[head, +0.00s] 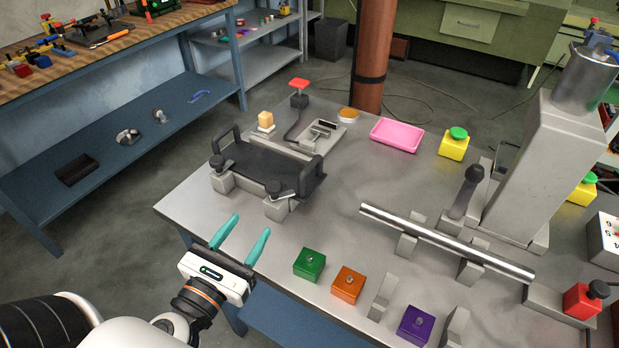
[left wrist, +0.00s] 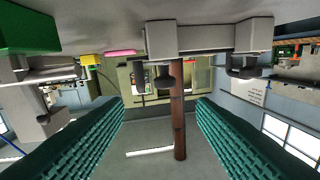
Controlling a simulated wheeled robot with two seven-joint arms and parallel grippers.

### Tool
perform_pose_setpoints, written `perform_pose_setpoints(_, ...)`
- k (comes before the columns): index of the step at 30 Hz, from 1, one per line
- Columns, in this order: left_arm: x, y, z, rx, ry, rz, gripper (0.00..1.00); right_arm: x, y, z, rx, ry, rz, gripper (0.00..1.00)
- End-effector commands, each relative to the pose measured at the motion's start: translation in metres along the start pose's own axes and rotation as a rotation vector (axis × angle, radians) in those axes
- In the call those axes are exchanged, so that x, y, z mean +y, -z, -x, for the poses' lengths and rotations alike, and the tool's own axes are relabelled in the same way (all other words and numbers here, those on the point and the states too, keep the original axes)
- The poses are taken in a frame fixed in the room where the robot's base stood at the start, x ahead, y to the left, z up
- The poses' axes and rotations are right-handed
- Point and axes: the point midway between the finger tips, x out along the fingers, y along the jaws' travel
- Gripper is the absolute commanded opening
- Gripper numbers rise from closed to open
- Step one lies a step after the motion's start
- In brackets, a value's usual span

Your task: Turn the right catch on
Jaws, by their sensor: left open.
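A dark clamped plate (head: 268,168) with two upright handles lies in a grey fixture on the cart top. The right catch (head: 275,190) is a dark knob with a lever on the fixture's front right block. The left catch (head: 218,164) is a similar dark knob on the front left block. My left gripper (head: 240,238) is open and empty, with teal fingers, in front of the fixture and apart from both catches. In the left wrist view, which looks upside down, the right catch (left wrist: 165,76) shows between the fingers, and the left catch (left wrist: 243,68) is right of it.
Green (head: 309,264), orange (head: 347,284) and purple (head: 415,325) button boxes stand along the front edge, right of my left gripper. A steel bar (head: 445,240) rests on blocks farther right. A pink tray (head: 397,135) lies behind. A blue shelf bench (head: 110,130) stands at left.

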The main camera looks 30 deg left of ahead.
Motion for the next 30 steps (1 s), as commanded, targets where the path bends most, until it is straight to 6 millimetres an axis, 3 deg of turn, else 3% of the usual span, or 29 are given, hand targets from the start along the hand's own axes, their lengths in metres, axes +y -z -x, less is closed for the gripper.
perform_pose_setpoints(4,-0.009,-0.003,0.003,-0.036,0.024,0.089,0.51,0.004,-0.001,0.002,-0.001,-0.005,-0.002,0.62)
perform_pose_setpoints(8,-0.010,-0.003,-0.006,-0.035,0.025,0.098,0.51,0.007,-0.002,0.005,-0.002,-0.008,-0.003,0.62)
perform_pose_setpoints(21,-0.011,-0.004,-0.081,-0.035,0.025,0.093,0.51,0.005,-0.003,0.028,-0.001,-0.007,-0.001,0.62)
perform_pose_setpoints(30,-0.012,-0.007,-0.113,-0.037,0.024,0.093,0.51,0.001,-0.002,0.033,0.001,-0.002,0.001,0.62)
